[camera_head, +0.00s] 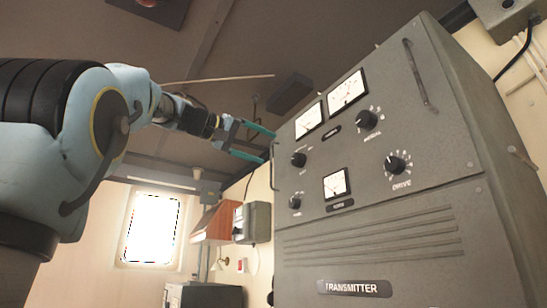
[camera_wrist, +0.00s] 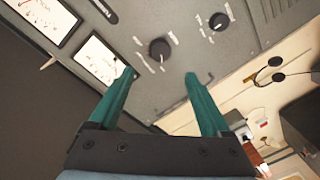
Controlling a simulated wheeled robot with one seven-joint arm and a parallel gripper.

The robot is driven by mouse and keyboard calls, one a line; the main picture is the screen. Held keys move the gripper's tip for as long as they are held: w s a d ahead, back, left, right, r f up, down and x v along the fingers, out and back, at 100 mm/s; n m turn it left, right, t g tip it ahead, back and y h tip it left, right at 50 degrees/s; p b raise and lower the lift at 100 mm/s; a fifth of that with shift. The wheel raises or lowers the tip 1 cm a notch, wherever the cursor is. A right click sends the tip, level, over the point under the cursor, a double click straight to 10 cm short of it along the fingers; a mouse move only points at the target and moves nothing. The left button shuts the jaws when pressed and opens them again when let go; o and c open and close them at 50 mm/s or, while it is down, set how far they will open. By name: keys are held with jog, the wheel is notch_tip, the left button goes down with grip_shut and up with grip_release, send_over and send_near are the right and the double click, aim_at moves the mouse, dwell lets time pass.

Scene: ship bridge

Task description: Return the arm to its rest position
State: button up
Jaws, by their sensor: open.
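My arm reaches in from the left in the head view, bent at a large blue joint. My gripper (camera_head: 262,143) has two teal fingers and is near the left edge of the grey transmitter cabinet (camera_head: 370,240). In the wrist view my gripper (camera_wrist: 160,82) is open, with nothing between its fingers. The cabinet face (camera_wrist: 190,65) with its knobs and meters lies beyond the fingertips. I cannot tell whether a fingertip touches the cabinet.
The cabinet carries meters (camera_head: 347,90), black knobs (camera_head: 367,120) and a handle (camera_head: 416,75). A bright window (camera_head: 152,228) is at the lower left. A headset (camera_wrist: 268,72) hangs on the wall in the wrist view. A dark box (camera_head: 289,92) is on the ceiling.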

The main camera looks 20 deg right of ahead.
jog(key=shift+s+a, duration=0.15)
jog(key=shift+a, duration=0.25)
